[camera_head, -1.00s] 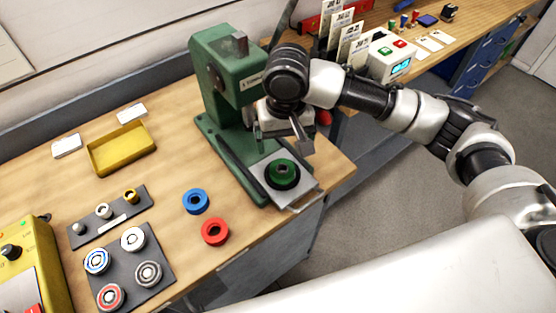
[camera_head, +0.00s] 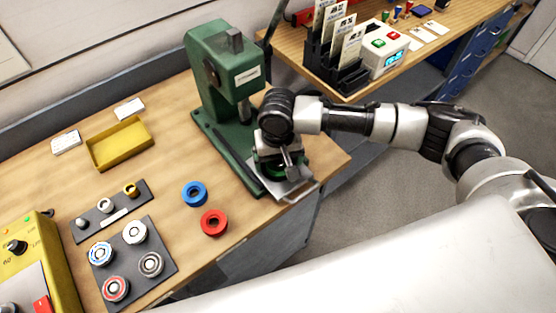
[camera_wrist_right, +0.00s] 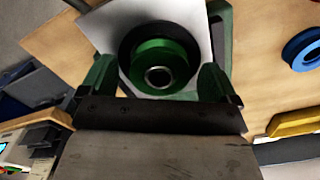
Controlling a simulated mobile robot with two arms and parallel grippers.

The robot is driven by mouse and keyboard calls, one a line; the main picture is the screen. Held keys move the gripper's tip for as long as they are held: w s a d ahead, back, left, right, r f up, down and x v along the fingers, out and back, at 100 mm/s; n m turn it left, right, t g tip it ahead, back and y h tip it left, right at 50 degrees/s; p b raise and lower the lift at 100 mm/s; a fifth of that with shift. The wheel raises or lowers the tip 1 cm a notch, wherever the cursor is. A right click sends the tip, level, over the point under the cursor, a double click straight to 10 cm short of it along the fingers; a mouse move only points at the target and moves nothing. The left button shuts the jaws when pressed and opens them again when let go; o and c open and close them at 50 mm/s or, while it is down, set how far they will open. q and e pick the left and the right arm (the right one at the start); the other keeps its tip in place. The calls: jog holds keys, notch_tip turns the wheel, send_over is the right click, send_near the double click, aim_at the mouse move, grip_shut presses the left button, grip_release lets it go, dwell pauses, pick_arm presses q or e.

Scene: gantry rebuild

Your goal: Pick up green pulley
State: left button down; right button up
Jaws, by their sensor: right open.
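The green pulley (camera_wrist_right: 163,65) sits on a black round base on the pale plate (camera_wrist_right: 110,30) of the green press (camera_head: 232,70). It has a metal-lined hole in its middle. My right gripper (camera_wrist_right: 160,80) is open, with one green finger on each side of the pulley in the right wrist view. I cannot tell whether the fingers touch it. In the head view the right gripper (camera_head: 280,165) is over the press plate and hides most of the pulley. My left gripper is not in view.
A blue ring (camera_head: 194,194) and a red ring (camera_head: 214,223) lie left of the press. A yellow tray (camera_head: 150,135) and dark boards with several small parts are farther left. The press column stands close behind my right gripper. A card rack (camera_head: 335,75) stands behind the arm.

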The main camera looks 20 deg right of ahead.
jog(key=c, duration=1.1)
jog(key=shift+r, duration=0.15)
